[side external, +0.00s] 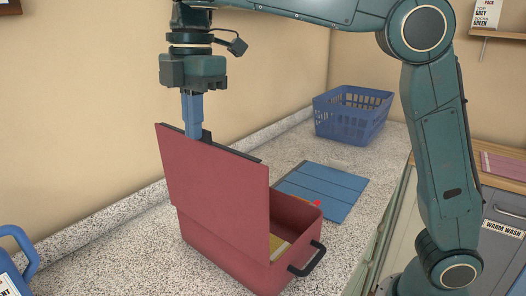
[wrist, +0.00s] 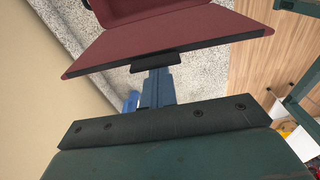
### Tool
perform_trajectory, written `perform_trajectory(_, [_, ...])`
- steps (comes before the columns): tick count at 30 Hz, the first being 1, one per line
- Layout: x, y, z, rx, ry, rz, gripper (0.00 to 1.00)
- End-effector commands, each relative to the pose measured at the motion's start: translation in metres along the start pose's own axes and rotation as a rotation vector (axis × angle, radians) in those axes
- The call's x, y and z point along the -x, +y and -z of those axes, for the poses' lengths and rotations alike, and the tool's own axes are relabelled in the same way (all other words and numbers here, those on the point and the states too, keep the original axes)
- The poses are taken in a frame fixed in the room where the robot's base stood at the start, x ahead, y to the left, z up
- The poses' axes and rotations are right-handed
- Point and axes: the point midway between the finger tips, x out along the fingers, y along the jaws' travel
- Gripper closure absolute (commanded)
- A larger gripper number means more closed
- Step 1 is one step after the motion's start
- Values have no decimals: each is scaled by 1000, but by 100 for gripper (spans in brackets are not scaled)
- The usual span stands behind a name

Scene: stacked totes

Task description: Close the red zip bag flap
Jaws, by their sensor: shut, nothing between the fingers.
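The red bag (side external: 229,255) stands on the speckled counter as an open box with a dark handle (side external: 308,258) on its right side. Its red flap (side external: 212,184) stands nearly upright, hinged at the bag's left side, with a dark strip along its top edge. My gripper (side external: 194,134) is shut and empty, pointing down at the flap's top edge. Its blue fingertips are partly behind that edge; I cannot tell whether they touch it. In the wrist view the flap (wrist: 175,40) lies just beyond the blue fingers (wrist: 157,80), with a dark tab (wrist: 154,63) close to their tips.
A blue folded cloth or board (side external: 322,190) lies behind the bag. A blue basket (side external: 352,115) stands farther back on the counter. A blue handled container (side external: 18,262) is at the lower left. Yellowish contents (side external: 277,245) show inside the bag. The wall runs close along the left.

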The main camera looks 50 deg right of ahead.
Motion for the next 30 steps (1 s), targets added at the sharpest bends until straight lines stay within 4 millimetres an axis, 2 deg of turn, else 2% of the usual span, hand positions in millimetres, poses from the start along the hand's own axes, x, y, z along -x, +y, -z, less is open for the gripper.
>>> perform_trajectory(6, [3,0,-33,-5,0,0,100])
perform_trajectory(15, [2,0,-66,-4,0,1,100])
perform_trajectory(24, [-3,0,-92,-4,0,1,100])
perform_trajectory(30, [-5,0,-102,-2,0,1,100])
